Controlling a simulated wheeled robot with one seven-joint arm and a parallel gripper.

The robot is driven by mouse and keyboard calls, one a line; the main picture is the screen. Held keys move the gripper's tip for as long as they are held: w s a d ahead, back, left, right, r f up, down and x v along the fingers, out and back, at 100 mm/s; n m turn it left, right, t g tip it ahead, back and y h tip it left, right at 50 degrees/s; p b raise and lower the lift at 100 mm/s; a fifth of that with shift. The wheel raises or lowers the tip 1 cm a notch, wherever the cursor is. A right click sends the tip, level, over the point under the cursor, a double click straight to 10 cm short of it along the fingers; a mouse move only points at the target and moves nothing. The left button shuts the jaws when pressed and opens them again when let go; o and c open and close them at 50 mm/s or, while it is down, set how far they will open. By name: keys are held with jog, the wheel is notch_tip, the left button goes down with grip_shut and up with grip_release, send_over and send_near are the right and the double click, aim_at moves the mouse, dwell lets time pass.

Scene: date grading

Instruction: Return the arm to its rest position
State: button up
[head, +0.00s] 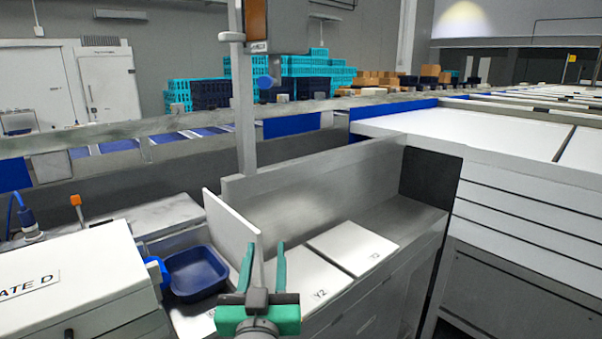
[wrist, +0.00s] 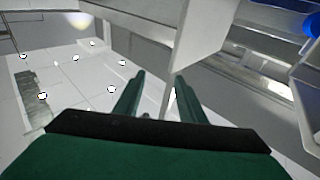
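My gripper (head: 263,266) shows at the lower middle of the head view, with its two green fingers pointing up and apart. It is open, and nothing shows between the fingers. In the wrist view my gripper (wrist: 158,85) also shows its fingers spread and empty. It is in front of the white upright divider (head: 233,237) and the white plates on the metal bench; whether it touches them I cannot tell. The rest of my arm is mostly out of view below.
A dark blue tray (head: 196,272) sits left of the divider. A white box marked "ATE D" (head: 75,275) stands at the left. White plates marked Y2 (head: 335,278) and, at right, another (head: 352,245) lie on the bench. A grey post (head: 244,110) rises behind.

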jog(key=s+d+f+g, duration=0.1)
jog(key=s+f, duration=0.3)
jog(key=f, duration=0.5)
jog(key=s+d+f+g, duration=0.1)
jog(key=s+f, duration=0.3)
jog(key=f, duration=0.6)
jog(key=s+f, duration=0.4)
jog(key=f, duration=0.5)
jog(key=s+d+f+g, duration=0.1)
jog(key=s+f, duration=0.2)
jog(key=s, duration=0.6)
jog(key=s+d+f, duration=0.2)
jog(key=s+f, duration=0.2)
jog(key=s, duration=0.5)
jog(key=s+d+f+g, duration=0.1)
jog(key=s+f, duration=0.3)
jog(key=s, duration=0.6)
jog(key=shift+d+f+g, duration=0.15)
jog(key=shift+d+g, duration=0.15)
jog(key=shift+d, duration=0.15)
jog(key=shift+c, duration=0.7)
jog(key=shift+w+h, duration=0.15)
jog(key=shift+h, duration=0.15)
